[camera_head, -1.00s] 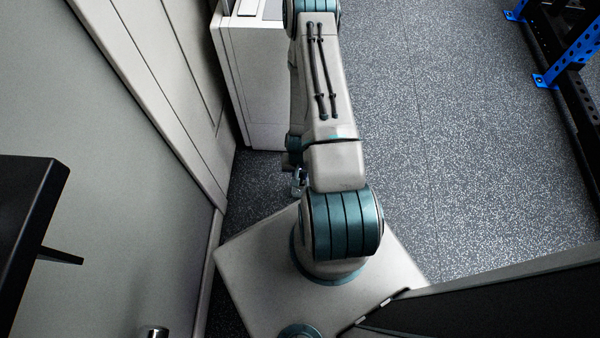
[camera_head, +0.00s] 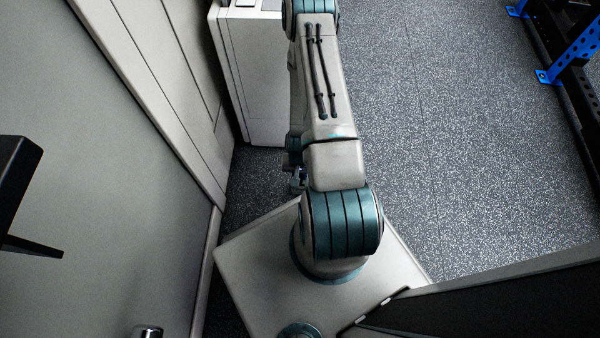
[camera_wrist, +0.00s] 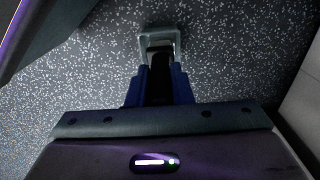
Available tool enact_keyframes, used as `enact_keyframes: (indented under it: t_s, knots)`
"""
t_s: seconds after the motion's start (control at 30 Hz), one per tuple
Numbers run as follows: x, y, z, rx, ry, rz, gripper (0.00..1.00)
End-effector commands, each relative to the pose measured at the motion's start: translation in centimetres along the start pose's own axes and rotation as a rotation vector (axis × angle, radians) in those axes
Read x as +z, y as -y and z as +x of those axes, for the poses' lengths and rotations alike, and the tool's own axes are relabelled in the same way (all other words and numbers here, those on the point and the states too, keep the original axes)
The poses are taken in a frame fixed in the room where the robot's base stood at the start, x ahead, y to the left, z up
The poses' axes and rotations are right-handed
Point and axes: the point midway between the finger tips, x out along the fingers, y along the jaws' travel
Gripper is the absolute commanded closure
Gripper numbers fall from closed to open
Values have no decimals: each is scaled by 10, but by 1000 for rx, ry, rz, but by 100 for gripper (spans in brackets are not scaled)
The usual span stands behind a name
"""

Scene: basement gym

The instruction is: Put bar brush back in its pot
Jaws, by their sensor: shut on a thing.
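My gripper (camera_wrist: 160,50) points down at the speckled floor in the wrist view, its blue finger bases close together. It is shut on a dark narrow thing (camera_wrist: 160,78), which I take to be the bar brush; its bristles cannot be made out. In the head view my gripper (camera_head: 297,180) shows small beside my arm, low over the front edge of my base, and mostly hidden by the arm. I cannot make out the pot in either view.
A white cabinet (camera_head: 262,90) stands ahead, against the panelled wall (camera_head: 150,80) on the left. A black fixture (camera_head: 15,190) juts in at left. A blue-footed rack (camera_head: 575,55) stands at far right. The speckled floor (camera_head: 470,170) between is clear.

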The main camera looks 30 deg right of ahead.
Motion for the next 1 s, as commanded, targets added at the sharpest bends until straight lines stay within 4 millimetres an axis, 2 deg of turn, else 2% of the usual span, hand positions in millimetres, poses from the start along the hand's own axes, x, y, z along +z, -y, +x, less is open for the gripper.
enact_keyframes:
  t_s: [0.53, 0.57, 0.63, 0.9, 1.0]
  knots:
    - [0, 0, 18, 0, 0, 0, 100]
    - [0, 0, 17, 0, 0, 0, 75]
    - [0, 0, 16, 0, 0, 0, 55]
    - [0, 0, 16, 0, 0, 0, 55]
    - [0, 0, 10, 0, -1, 0, 55]
